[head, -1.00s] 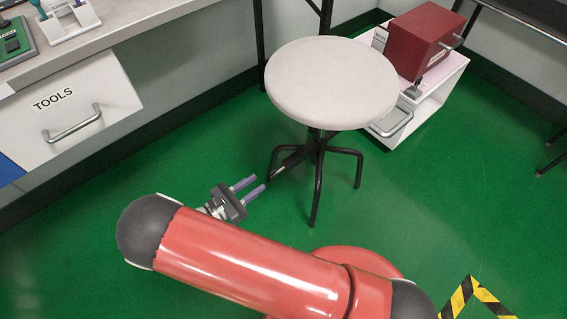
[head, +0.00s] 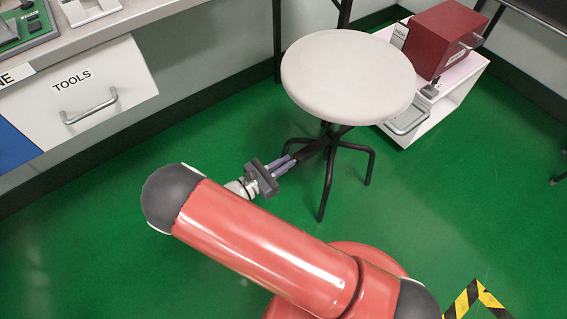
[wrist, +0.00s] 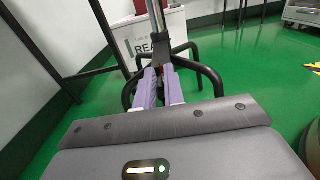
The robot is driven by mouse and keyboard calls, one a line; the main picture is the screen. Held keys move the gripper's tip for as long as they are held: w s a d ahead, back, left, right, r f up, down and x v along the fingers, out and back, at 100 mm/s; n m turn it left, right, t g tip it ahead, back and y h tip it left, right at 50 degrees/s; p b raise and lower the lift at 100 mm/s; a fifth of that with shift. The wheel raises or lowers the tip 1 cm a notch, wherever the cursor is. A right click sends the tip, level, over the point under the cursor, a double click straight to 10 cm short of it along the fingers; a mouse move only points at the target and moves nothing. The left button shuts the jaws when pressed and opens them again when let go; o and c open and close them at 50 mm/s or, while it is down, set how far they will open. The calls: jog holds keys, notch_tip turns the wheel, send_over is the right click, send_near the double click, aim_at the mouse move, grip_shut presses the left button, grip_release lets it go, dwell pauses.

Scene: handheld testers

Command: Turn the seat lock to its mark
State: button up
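The round pale stool (head: 348,75) stands on several dark legs. Under its seat a dark lever handle (head: 309,149), which I take to be the seat lock, sticks out to the lower left from the post. My gripper (head: 288,162) is at the handle's outer end, its two purple fingers close together. In the wrist view the fingers (wrist: 160,88) lie along both sides of the dark handle (wrist: 161,74) and appear shut on it. The metal post (wrist: 157,22) rises just beyond. I cannot make out the lock's mark in either view.
A white cart (head: 445,100) with a red box (head: 443,40) stands right behind the stool. The workbench with a TOOLS drawer (head: 78,90) is at the left. Black-yellow floor tape (head: 474,298) lies at the lower right. The green floor around the stool is mostly clear.

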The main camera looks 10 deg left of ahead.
grip_shut()
jog(key=shift+m, duration=0.5)
jog(key=m+b, duration=0.1)
jog(key=m, duration=0.2)
jog(key=m+b, duration=0.1)
jog(key=m, duration=0.2)
jog(key=s+d+f+m+b, duration=0.1)
jog(key=m, duration=0.2)
jog(key=shift+s+d+f+m+b, duration=0.15)
jog(key=shift+m+b, duration=0.5)
jog(key=shift+m, duration=0.65)
jog(key=shift+w+f+m+b, duration=0.15)
jog(key=shift+m+b, duration=0.55)
jog(key=shift+m, duration=0.6)
jog(key=shift+s+d+f+m+b, duration=0.15)
jog(key=shift+m+b, duration=0.5)
jog(key=shift+m, duration=0.65)
jog(key=shift+a, duration=0.1)
